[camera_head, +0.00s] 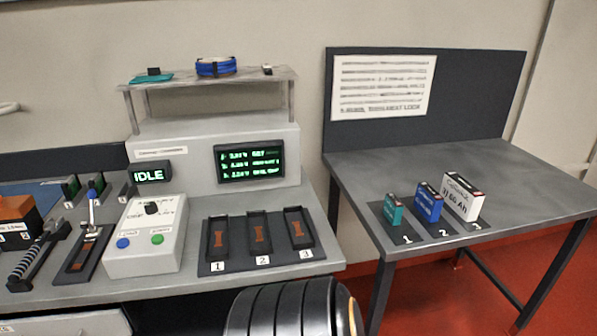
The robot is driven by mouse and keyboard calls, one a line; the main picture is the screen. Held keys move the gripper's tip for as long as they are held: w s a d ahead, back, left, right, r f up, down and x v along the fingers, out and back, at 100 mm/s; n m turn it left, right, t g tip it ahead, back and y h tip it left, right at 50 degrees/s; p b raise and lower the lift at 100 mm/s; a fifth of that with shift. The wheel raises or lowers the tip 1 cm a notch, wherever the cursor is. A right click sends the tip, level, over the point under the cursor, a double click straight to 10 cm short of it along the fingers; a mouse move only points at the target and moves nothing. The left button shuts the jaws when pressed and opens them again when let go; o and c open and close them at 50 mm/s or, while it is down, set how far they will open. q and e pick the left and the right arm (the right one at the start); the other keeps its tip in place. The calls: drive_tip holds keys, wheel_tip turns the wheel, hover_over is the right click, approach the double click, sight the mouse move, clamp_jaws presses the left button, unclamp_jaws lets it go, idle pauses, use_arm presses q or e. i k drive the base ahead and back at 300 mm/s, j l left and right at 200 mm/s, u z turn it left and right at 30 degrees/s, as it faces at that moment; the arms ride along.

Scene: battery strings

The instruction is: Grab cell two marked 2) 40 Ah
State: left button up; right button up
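Three cells stand in a row on a dark mat (455,237) on the right table. The blue cell (429,205) stands upright in the middle, behind the label 2; its own print is too small to read. A smaller teal cell (392,211) stands to its left at label 1. A larger white cell (461,198), which seems to read 3) 60 Ah, stands to its right at label 3. The cells stand close together with narrow gaps. Neither of my grippers is in view.
The right table (530,190) is clear behind and right of the cells. The left bench has a tray with three empty-looking numbered bays (259,241), a button box (145,245) and a screen reading IDLE (152,173). A gap separates bench and table.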

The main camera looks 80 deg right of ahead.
sight(428, 203)
drive_tip(key=z, duration=2.35)
drive_tip(key=i+z, duration=0.2)
drive_tip(key=z, duration=0.2)
drive_tip(key=i+l+z, duration=0.1)
drive_tip(key=z, duration=0.3)
drive_tip(key=i+j+z, duration=0.1)
drive_tip(key=i+z, duration=0.3)
drive_tip(key=i+j+z, duration=0.1)
drive_tip(key=z, duration=0.3)
drive_tip(key=i+j, duration=0.15)
